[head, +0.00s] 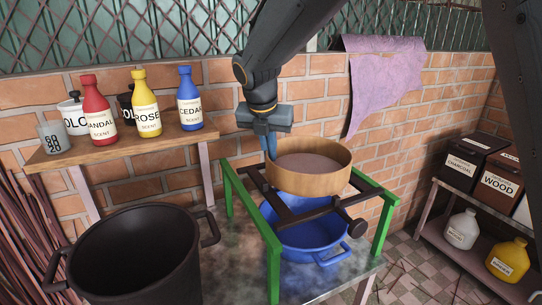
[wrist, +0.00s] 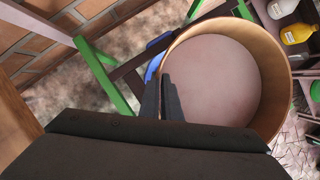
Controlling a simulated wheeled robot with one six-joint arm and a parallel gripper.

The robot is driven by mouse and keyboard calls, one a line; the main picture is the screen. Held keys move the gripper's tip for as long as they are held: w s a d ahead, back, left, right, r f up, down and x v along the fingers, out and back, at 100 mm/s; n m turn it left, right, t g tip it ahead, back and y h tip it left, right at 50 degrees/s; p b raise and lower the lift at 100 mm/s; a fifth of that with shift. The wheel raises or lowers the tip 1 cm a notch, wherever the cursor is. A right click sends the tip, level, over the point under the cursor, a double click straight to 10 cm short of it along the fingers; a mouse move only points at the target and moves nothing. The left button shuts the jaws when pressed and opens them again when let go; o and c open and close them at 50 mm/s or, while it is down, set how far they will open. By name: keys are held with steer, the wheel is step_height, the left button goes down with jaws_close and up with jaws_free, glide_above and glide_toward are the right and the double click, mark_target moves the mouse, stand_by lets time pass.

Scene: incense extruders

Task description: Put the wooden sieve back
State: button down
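The wooden sieve (head: 310,183), a round pale-wood ring with a greyish-pink mesh, is level above the dark rails (head: 300,213) of a green-legged stand (head: 273,262). I cannot tell whether it touches the rails. It fills much of the wrist view (wrist: 278,60). My gripper (head: 270,150) points down at the sieve's left rim. Its two dark fingers (wrist: 163,98) are close together with the rim between them, one inside and one outside, so it looks shut on the rim. The fingers hide that part of the rim.
A blue basin (head: 305,245) sits under the rails. A large black pot (head: 135,255) stands at front left. A wooden shelf (head: 120,152) holds red, yellow and blue scent bottles. A low shelf (head: 470,255) with boxes and jugs is at right. A brick wall (head: 300,115) stands behind.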

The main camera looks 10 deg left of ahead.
steer(key=shift+f+p, duration=0.65)
steer(key=shift+f, duration=0.25)
steer(key=c, duration=2)
jaws_free()
steer(key=shift+f, duration=0.1)
steer(key=shift+f+b, duration=0.15)
steer(key=shift+b, duration=0.4)
steer(key=b+v, duration=0.2)
steer(key=v, duration=0.6)
steer(key=shift+s+a, duration=0.15)
steer(key=shift+a, duration=0.15)
steer(key=shift+f, duration=0.15)
